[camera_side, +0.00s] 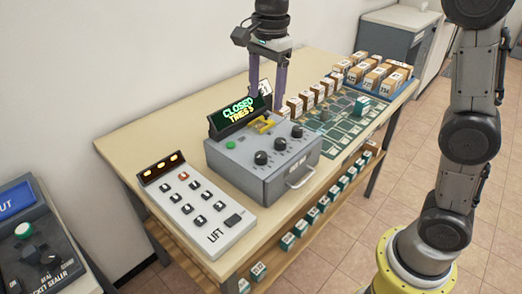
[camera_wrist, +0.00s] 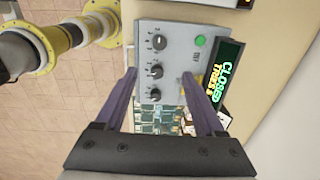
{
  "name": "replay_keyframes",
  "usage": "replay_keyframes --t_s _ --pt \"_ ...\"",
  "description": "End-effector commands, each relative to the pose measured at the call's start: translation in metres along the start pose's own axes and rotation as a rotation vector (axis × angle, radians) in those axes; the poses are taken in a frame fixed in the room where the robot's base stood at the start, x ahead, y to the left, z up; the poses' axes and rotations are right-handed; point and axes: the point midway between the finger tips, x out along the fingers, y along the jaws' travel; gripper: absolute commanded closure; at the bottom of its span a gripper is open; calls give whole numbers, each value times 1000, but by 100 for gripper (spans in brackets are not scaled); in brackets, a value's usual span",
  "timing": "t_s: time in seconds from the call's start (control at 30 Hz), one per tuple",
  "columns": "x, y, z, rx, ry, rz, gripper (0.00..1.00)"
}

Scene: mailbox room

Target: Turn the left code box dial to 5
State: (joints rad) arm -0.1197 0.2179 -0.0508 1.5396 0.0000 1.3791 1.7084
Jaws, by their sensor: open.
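The grey code box (camera_side: 262,185) stands on the table with three black dials on its top. In the side view its left dial (camera_side: 261,158) is nearest the green button (camera_side: 230,145); the middle dial (camera_side: 280,144) and right dial (camera_side: 297,131) follow in a row. In the wrist view the left dial (camera_wrist: 158,42) is the top one, beyond the fingertips. The dial numbers are too small to read. A sign (camera_side: 238,113) on the box reads CLOSED, TRIES 3. My gripper (camera_side: 266,99) is open and empty, above the table by the sign. In the wrist view my gripper (camera_wrist: 158,76) frames the lower dials, apart from them.
A LIFT keypad (camera_side: 198,208) stands left of the box. A yellow part (camera_side: 262,124) lies behind the dials. Right of the box are a green gridded mat (camera_side: 345,118), small boxes and a blue tray (camera_side: 405,91). A handle (camera_side: 300,178) sticks out in front.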

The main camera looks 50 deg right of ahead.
Motion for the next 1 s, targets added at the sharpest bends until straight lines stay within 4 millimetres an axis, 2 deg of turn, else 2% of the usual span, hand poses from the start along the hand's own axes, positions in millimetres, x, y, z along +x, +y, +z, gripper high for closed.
replay_keyframes --t_s 0.1,0.37,0.8,1.0 --pt "19 -7 5 -11 6 43 29" --pt "44 -5 7 -18 8 61 29" --pt "127 0 6 -18 8 60 29" --pt "153 1 6 -18 8 59 29"
